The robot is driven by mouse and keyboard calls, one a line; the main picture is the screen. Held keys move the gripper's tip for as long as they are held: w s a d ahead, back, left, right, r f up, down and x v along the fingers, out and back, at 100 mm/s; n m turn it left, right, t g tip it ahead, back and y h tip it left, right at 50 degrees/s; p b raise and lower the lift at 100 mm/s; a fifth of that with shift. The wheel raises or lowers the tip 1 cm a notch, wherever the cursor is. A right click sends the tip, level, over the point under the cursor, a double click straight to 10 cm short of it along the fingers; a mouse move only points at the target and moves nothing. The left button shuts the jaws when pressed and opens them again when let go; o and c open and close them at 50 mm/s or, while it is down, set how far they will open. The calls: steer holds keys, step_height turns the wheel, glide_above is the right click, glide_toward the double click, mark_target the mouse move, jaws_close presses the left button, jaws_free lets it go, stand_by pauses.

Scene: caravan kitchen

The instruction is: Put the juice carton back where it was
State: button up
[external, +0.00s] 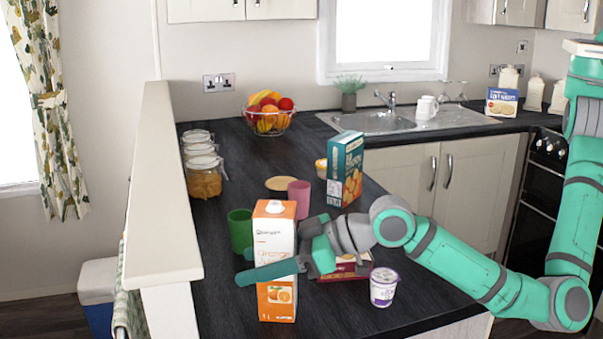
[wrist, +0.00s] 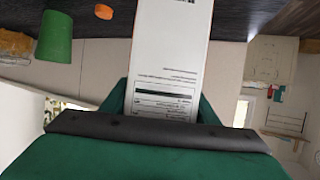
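The juice carton (external: 275,235), white and orange with an orange picture, stands upright at the front of the dark counter. My gripper (external: 272,270) reaches it from the right, with one green finger across its front face. In the wrist view, the white side of the carton (wrist: 172,60) fills the space between the two fingers, which lie against it. The gripper looks shut on the carton. Its lower end is out of the wrist view, and I cannot tell whether its base touches the counter.
A green cup (external: 240,230) stands close behind the carton, with a pink cup (external: 299,198) beyond. A teal box (external: 345,168) stands behind my wrist. A dark red box (external: 345,268) and a yogurt pot (external: 384,287) are to the right.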

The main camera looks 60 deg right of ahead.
mark_target(296, 250)
steer(key=o, duration=0.4)
steer(key=shift+r, duration=0.1)
steer(key=shift+s+r, duration=0.15)
steer(key=v, duration=1.1)
steer(key=shift+s+d+r, duration=0.15)
steer(key=shift+s+d, duration=0.05)
steer(key=shift+s, duration=0.05)
